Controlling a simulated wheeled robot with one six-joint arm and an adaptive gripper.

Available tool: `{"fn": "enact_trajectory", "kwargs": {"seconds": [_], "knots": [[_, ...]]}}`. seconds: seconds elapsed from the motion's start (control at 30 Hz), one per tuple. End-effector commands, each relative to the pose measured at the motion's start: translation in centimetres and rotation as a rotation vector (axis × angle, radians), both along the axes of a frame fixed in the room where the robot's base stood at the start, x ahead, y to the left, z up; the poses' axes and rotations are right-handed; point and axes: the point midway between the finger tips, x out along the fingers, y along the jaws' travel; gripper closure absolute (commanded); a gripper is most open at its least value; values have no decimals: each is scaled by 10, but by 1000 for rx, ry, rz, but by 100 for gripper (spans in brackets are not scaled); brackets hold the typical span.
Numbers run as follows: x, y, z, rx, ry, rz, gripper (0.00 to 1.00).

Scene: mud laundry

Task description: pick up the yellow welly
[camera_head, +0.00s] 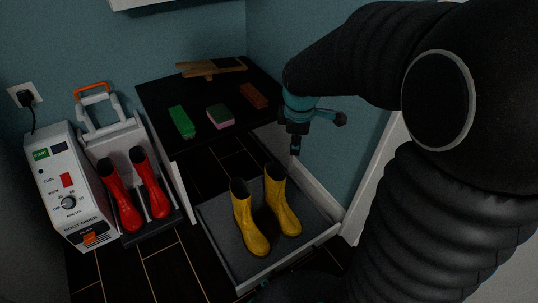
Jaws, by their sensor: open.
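Two yellow wellies stand upright side by side in a grey tray (225,252). The left yellow welly (246,219) has its toe toward the front of the tray. The right yellow welly (281,206) stands close beside it, a little further back. My gripper (295,150) is open and empty. In the picture it appears just above and to the right of the right welly's top opening. I cannot tell its exact height over the boot.
A black worktop (158,100) behind holds a green brush (182,121), a sponge (220,116), a brown block (254,96) and a wooden item (211,68). A white boot dryer (67,190) stands left with red boots (122,200) beside it.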

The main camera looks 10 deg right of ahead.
Motion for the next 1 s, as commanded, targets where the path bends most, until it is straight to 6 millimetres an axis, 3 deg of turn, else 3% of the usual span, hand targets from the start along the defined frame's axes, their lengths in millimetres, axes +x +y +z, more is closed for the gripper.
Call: {"fn": "enact_trajectory", "kwargs": {"seconds": [0.03, 0.2, 0.4, 0.67, 1.0], "knots": [[13, 1, -25, -23, 35, 82, 58], [49, 4, -87, -91, 125, 365, 58], [74, 8, -143, -135, 200, 614, 58], [83, 8, -175, -150, 231, 723, 58], [86, 0, -233, -149, 232, 720, 58]]}}
